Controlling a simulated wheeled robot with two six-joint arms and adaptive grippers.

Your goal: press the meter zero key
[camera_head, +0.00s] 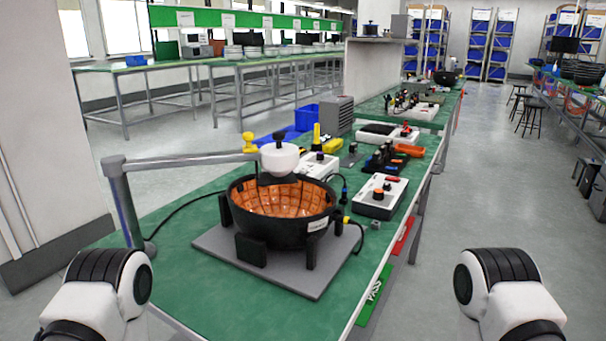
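No meter zero key can be made out at this distance. A white box (370,208) with an orange knob and a dark base sits near the right edge of the green bench. A second white box (318,167) stands behind the bowl, partly hidden. I cannot tell which device is the meter. Neither gripper shows; only rounded white-and-black links of my arms are in view at the bottom left and bottom right, short of the bench devices.
A black bowl fixture (270,240) with an orange tiled inside stands on a grey plate (222,246). A grey post (129,205) carries a horizontal bar over it. A dark cable lies left of the bowl. A green PASS strip (374,290) lies along the right edge.

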